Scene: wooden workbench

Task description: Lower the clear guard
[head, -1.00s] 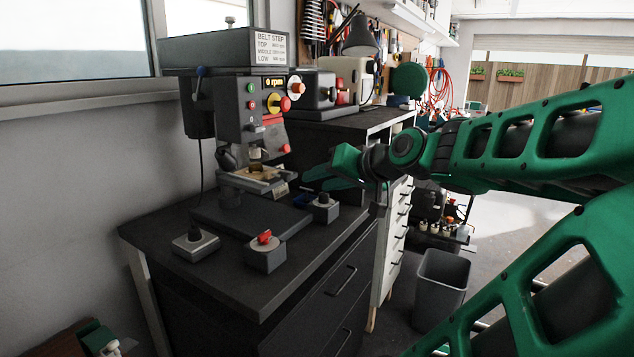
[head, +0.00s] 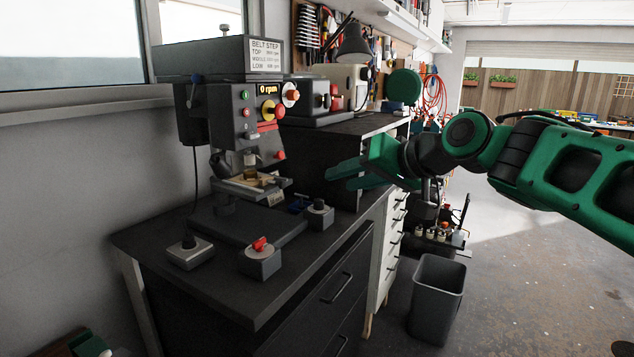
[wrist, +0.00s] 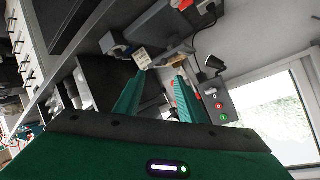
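The drill press (head: 236,110) stands on the dark bench against the wall, its display reading 0 rpm. A clamped workpiece (head: 255,180) sits under its chuck. The clear guard is hard to make out against the chuck area; I cannot tell its exact position. My gripper (head: 330,174) is to the right of the press, clear of it, with its green fingers pointing left towards it. In the wrist view the two fingers of my gripper (wrist: 160,76) are apart with nothing between them. The press's button panel (wrist: 221,106) shows beyond the right finger.
Control boxes stand on the front of the bench (head: 210,284): one with a red knob (head: 262,260), one at left (head: 189,252) and one at right (head: 318,214). A grey bin (head: 437,300) stands on the floor. The space between my gripper and the press is open.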

